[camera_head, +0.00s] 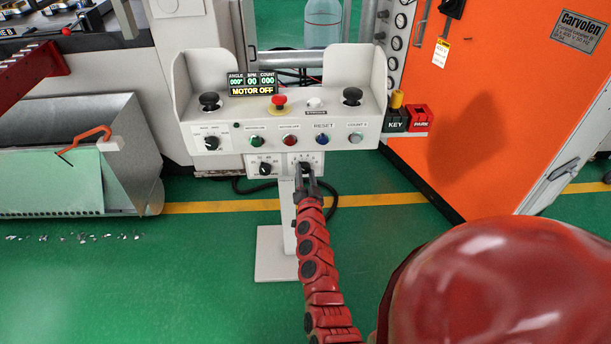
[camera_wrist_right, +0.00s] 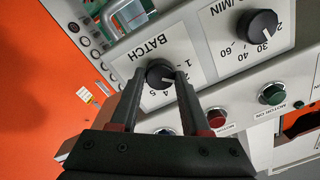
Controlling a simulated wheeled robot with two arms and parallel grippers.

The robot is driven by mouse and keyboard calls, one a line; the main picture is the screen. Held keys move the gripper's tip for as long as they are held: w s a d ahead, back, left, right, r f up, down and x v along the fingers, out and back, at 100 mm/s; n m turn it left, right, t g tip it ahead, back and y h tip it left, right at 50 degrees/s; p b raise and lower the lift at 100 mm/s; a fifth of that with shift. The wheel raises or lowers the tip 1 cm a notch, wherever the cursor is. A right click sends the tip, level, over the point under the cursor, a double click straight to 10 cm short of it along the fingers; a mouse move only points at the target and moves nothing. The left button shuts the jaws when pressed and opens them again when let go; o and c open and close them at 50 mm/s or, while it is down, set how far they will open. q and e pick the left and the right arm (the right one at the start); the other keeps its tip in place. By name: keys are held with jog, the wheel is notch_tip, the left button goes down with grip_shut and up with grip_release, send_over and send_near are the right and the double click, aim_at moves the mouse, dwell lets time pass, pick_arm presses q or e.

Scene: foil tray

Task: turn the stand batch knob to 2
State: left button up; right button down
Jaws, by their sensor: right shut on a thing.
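The batch knob (camera_head: 305,166) is a small black dial on the lower plate of the white stand console (camera_head: 213,164). In the right wrist view the black batch knob (camera_wrist_right: 160,73) sits under the word BATCH, with numbers around it. A pale pointer mark shows on its lower right, but I cannot tell for sure which number it meets. My right gripper (camera_head: 306,182) reaches up to the knob from below. In the right wrist view its two fingers (camera_wrist_right: 157,92) close on either side of the knob. My left gripper is not in view.
A second black knob (camera_head: 265,169) marked per minute sits left of the batch knob. Above are several push buttons, a red mushroom button (camera_head: 279,101) and a display (camera_head: 252,84) reading MOTOR OFF. A key block (camera_head: 396,120) is at the right, an orange cabinet (camera_head: 510,100) beyond.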

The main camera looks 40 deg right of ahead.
jog(key=shift+f, duration=0.1)
dwell(0.4)
jog(key=shift+c, duration=1.8)
grip_release()
jog(key=shift+s, duration=0.15)
jog(key=v, duration=1.7)
jog(key=shift+p, duration=0.4)
jog(key=shift+a, duration=0.15)
